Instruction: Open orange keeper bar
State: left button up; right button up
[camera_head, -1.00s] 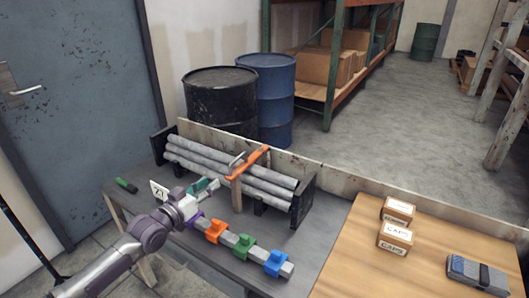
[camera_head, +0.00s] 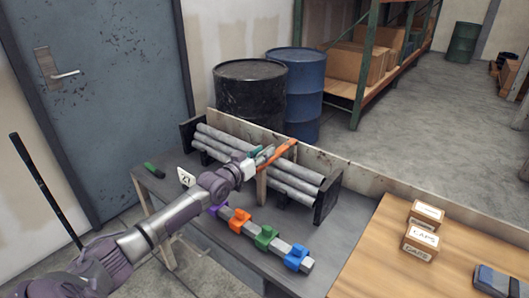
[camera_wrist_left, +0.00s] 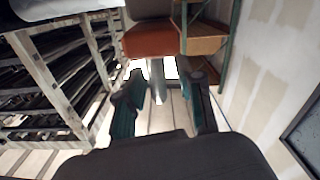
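The orange keeper bar (camera_head: 284,151) lies across the top of the grey pipes (camera_head: 300,184) in the black-ended rack. Its near end is over an upright wooden post (camera_head: 262,188) and is partly hidden by my gripper. My left gripper (camera_head: 263,156) is at the bar's near part, over the front of the pipes. Whether it touches the bar is not clear. In the left wrist view, the two teal-and-black fingers of the left gripper (camera_wrist_left: 165,100) stand wide apart, and I see nothing clearly clamped between them. My right gripper is not in view.
Purple, orange (camera_head: 239,220), green (camera_head: 266,237) and blue (camera_head: 297,257) clamps sit on a grey bar in front of the rack. A number card (camera_head: 186,177) and a green item (camera_head: 153,170) lie left. Boxes (camera_head: 420,243) stand on the wooden table. Two drums stand behind.

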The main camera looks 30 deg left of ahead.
pick_arm(q)
jog(key=shift+w, duration=0.6)
jog(key=shift+c, duration=0.3)
grip_shut()
